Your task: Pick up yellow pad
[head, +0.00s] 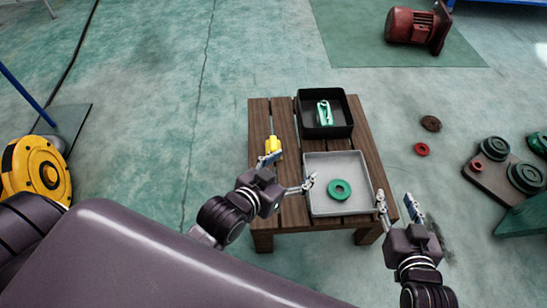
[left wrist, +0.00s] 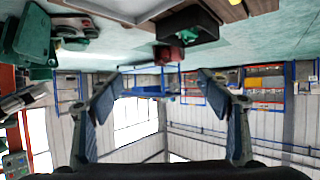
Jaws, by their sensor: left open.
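The yellow pad (head: 273,145) lies on the left side of the wooden table (head: 371,150), left of the trays. Its lower end is close to a finger of my left gripper (head: 287,171), and I cannot tell whether they touch. My left gripper is open with nothing between its fingers; they also stand wide apart in the left wrist view (left wrist: 160,85). A small yellow patch, likely the pad (left wrist: 235,2), shows at that view's top edge. My right gripper (head: 397,204) is open and empty beside the table's right front corner.
A grey tray (head: 359,160) holds a green ring (head: 339,190). Behind it, a black bin (head: 343,130) holds a light green part (head: 324,112). A red ring (head: 421,149) and a brown disc (head: 431,123) lie on the floor to the right. A red motor (head: 412,26) stands farther back.

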